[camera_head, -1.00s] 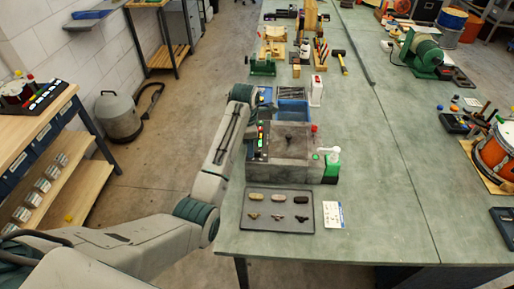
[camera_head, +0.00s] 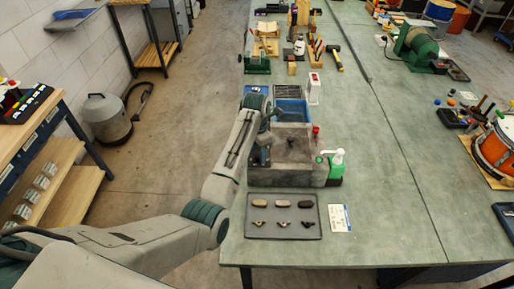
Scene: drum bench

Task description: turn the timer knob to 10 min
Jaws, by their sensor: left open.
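A grey box-shaped machine (camera_head: 302,172) stands near the left edge of the green bench. A small dark part (camera_head: 291,143) shows on its top, and I cannot tell whether this is the timer knob. My left gripper (camera_head: 261,158) is open over the machine's left end. It hides the panel there, and I cannot tell whether the fingers touch anything. No timer marks can be read at this size. My right gripper is out of view.
A dark tray (camera_head: 283,229) with several small pieces lies in front of the machine, beside a white card (camera_head: 340,218). A green-and-white pump bottle (camera_head: 336,165) stands at its right end. Blue bins (camera_head: 291,110) sit behind. The bench's middle is clear.

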